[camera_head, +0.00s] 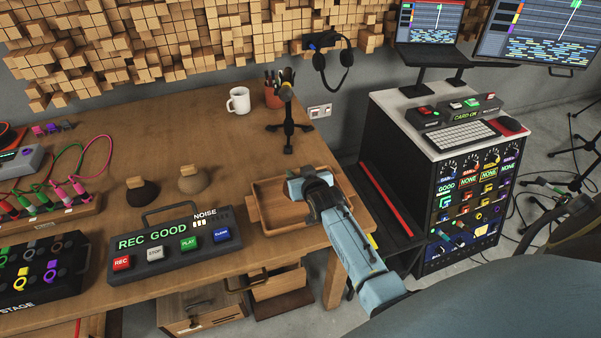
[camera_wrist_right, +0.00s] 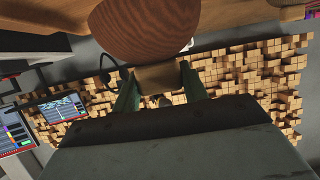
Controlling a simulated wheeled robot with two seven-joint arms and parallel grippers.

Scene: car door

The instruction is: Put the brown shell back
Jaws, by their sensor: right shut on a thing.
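My right gripper (camera_head: 312,192) is low over the wooden tray (camera_head: 262,222) at the table's front right corner. In the right wrist view its fingers (camera_wrist_right: 158,88) are shut on the tan knob of the brown shell (camera_wrist_right: 145,28), a rounded, wood-grained body. In the head view I cannot make out the held shell; the gripper covers that part of the tray. I cannot tell whether the shell touches the tray. A dark shell (camera_head: 143,195) and a tan-brown shell (camera_head: 191,191), each with a pale knob, stand on the table left of the tray. My left gripper is not in view.
A REC GOOD button box (camera_head: 170,248) stands left of the tray. A small black stand (camera_head: 288,125), a white mug (camera_head: 238,101) and a pen cup (camera_head: 273,97) are behind it. A control cabinet (camera_head: 468,200) stands right of the table. The table's middle back is clear.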

